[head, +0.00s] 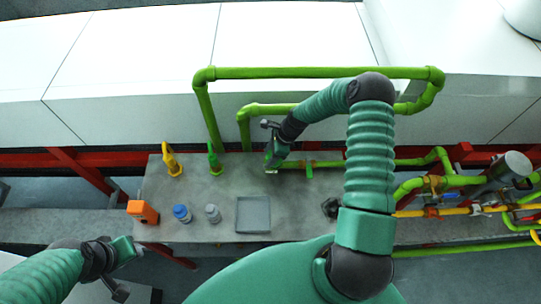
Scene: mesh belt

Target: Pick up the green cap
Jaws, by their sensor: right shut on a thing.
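My right arm reaches over the grey table, and its gripper (271,166) points down behind the grey tray. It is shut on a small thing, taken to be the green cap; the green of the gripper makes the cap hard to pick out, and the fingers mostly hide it. My left gripper (133,250) is at the lower left, in front of the table's left end and apart from everything on it. Whether its fingers are open or shut is unclear.
On the table (300,215) are a yellow item (171,160), a green upright item (214,160), an orange box (142,211), a blue-topped bottle (182,213), a grey bottle (213,213) and a grey tray (253,231). Green pipes (320,72) run behind; valves and pipes crowd the right.

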